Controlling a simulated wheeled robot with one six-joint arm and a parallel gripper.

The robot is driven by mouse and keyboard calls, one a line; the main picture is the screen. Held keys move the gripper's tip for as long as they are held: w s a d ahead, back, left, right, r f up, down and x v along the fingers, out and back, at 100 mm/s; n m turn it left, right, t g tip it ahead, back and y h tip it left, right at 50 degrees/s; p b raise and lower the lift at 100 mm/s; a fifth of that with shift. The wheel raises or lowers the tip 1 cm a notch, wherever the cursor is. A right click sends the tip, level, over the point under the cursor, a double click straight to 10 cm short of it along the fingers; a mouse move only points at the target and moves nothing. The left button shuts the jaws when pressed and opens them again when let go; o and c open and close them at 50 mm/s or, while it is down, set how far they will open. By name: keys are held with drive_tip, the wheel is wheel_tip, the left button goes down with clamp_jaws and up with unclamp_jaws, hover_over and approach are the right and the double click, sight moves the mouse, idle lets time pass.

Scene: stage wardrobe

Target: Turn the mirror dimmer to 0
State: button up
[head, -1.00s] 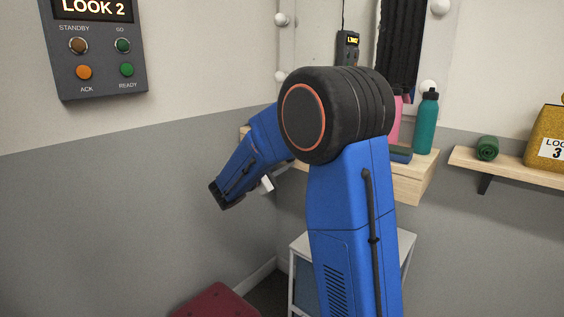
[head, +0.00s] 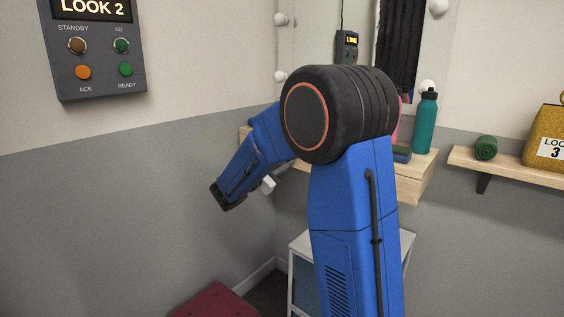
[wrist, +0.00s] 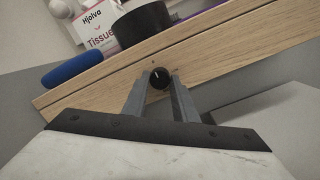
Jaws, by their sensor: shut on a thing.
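The dimmer knob (wrist: 159,78) is a small round black dial with a pale pointer line on the front edge of the wooden shelf (wrist: 215,55) in the wrist view. The pointer stands close to upright in that picture. My gripper (wrist: 160,84) has its two grey fingers on either side of the knob and is shut on it. In the head view my blue arm hides the knob and the gripper's fingertips. The mirror (head: 362,25) shows behind my arm with round bulbs on its frame.
On the shelf in the wrist view are a tissue box (wrist: 100,25), a black cylinder (wrist: 143,24) and a blue roll (wrist: 72,70). In the head view a teal bottle (head: 425,122) stands at the shelf's right. A white-framed stand (head: 292,270) and a dark red seat (head: 217,301) are below.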

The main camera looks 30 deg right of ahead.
drive_tip(key=shift+r, duration=0.2)
drive_tip(key=o, duration=1)
drive_tip(key=shift+o, duration=0.2)
drive_tip(key=shift+f, duration=0.1)
drive_tip(key=v, duration=1.7)
drive_tip(key=shift+a, duration=0.25)
drive_tip(key=shift+s, duration=0.1)
